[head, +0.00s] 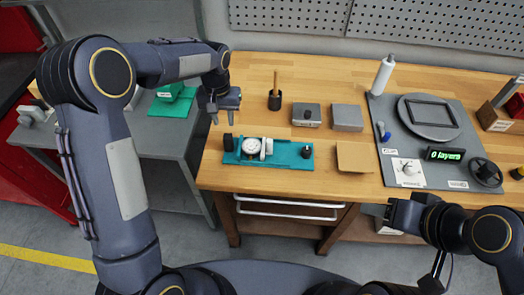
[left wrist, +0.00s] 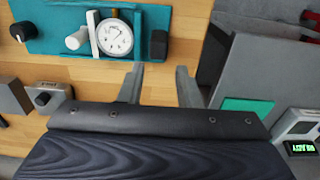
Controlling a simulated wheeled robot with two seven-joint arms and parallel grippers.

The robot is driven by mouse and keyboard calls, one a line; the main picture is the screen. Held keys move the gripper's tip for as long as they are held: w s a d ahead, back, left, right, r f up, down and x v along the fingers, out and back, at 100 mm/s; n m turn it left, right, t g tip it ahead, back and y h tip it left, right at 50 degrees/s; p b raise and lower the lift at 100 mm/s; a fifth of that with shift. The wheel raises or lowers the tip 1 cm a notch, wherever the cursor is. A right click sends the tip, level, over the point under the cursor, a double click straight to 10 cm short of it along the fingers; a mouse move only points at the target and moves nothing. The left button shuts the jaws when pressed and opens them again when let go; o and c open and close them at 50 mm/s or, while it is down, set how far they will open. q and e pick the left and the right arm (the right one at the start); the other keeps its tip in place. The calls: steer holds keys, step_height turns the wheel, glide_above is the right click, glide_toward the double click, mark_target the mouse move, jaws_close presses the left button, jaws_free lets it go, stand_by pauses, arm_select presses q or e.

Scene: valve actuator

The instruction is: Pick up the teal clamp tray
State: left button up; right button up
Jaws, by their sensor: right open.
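The teal clamp tray (head: 287,158) lies on the wooden workbench near its front-left edge. It carries a round white dial gauge (head: 251,146), a white cylindrical part (head: 267,147) and a dark knob (head: 306,151) at its right end. A black block (head: 228,142) stands at its left end. The tray (left wrist: 45,45) also shows at the upper left of the left wrist view. My left gripper (head: 219,116) is open and empty, above the bench and behind the tray's left end; its fingers (left wrist: 160,76) are apart. My right gripper (head: 378,212) is low at the bench's front edge, away from the tray.
Behind the tray are a black cup holding a wooden-handled tool (head: 275,100) and two grey boxes (head: 307,115) (head: 347,118). A tan board (head: 354,157) lies right of the tray. A grey mat (head: 455,175) with equipment covers the bench's right. A grey side table (head: 150,135) stands left.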

mark_target(229, 143)
arm_select(q)
step_height(229, 143, down, 13)
steer(key=shift+w+d+r, duration=0.15)
stand_by(0.4)
steer(key=shift+c, duration=0.3)
jaws_close()
